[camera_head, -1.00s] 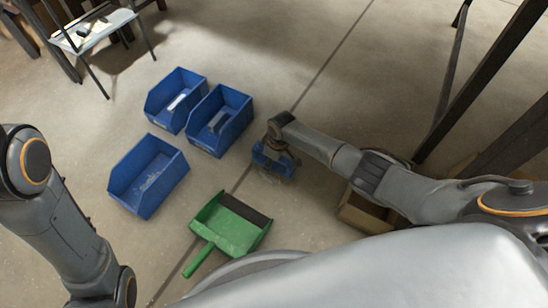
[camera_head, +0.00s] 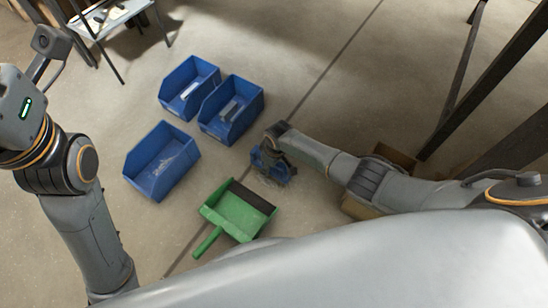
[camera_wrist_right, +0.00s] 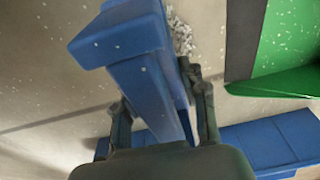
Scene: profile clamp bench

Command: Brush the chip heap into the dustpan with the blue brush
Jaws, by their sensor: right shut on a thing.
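The green dustpan (camera_head: 230,214) lies on the floor, its dark lip facing up and right; part of it shows at the right of the right wrist view (camera_wrist_right: 287,55). My right gripper (camera_head: 270,158) is shut on the blue brush (camera_wrist_right: 145,75), whose handle runs between the fingers. Grey chips of the heap (camera_wrist_right: 181,35) show beside the brush head, with loose specks scattered around; the brush hides part of the heap. My left arm is raised at the left; its fingers are not visible.
Three blue bins stand on the floor: one left of the dustpan (camera_head: 135,172), two farther back (camera_head: 168,96) (camera_head: 208,122). The back two hold grey pieces. A cardboard box (camera_head: 358,208) sits under my right arm. Dark frame legs (camera_head: 500,65) stand at the right.

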